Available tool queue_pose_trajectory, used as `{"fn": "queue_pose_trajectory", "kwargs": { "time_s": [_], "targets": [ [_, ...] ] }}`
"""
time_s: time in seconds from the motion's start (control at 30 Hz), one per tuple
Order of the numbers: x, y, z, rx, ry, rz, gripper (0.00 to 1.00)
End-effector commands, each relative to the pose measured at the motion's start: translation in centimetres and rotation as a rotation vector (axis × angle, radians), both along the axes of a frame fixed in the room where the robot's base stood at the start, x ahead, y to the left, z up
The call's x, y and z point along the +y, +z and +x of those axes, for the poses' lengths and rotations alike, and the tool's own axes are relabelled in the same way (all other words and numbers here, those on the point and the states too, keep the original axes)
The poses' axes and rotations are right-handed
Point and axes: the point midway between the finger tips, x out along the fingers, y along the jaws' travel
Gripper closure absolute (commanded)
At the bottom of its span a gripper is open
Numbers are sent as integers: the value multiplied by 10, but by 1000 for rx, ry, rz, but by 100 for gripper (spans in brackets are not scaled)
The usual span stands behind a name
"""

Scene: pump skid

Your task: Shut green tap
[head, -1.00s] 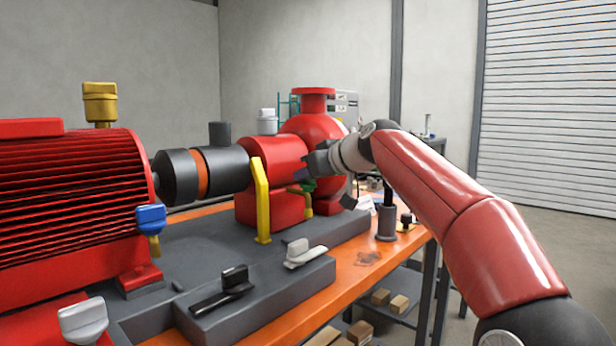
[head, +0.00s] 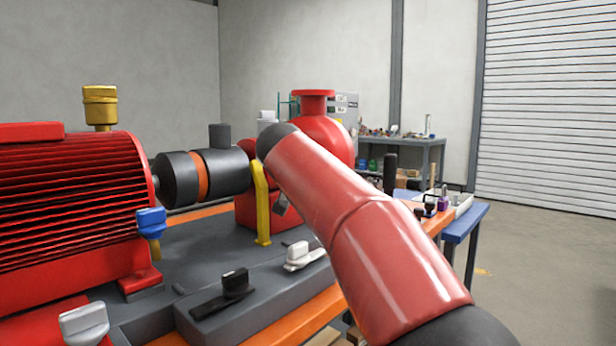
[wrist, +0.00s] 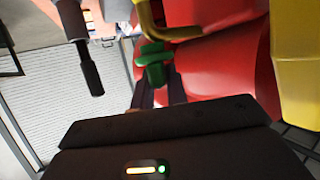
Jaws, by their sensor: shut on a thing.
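The green tap (wrist: 154,62) shows in the wrist view, just beyond my fingers and close to a curved yellow pipe (wrist: 172,32) on the red pump body. My gripper (wrist: 158,88) has its two dark fingers on either side of the tap's green handle and is shut on it. In the head view my red arm hides the tap and most of the gripper. Whether the tap's passage is open or shut cannot be told.
A yellow upright guard (head: 261,205) stands close beside the arm. A blue tap (head: 151,222), a white handle (head: 298,255), a black handle (head: 235,285) and another white handle (head: 84,322) are nearer. A dark post (wrist: 88,75) shows at left in the wrist view.

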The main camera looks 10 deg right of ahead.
Motion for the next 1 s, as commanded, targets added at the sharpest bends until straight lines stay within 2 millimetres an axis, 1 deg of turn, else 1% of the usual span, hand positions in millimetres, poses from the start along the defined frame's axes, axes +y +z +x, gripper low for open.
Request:
{"fn": "queue_pose_trajectory", "kwargs": {
  "time_s": [0.03, 0.2, 0.4, 0.63, 1.0],
  "targets": [
    [3, -1, 1, 2, -30, 0, 100],
    [2, -1, 1, 3, -141, 1, 100],
    [1, -1, 1, 3, -226, 2, 100],
    [0, -2, 1, 4, -267, 3, 100],
    [0, -3, 1, 6, -273, 3, 100]
  ]
}}
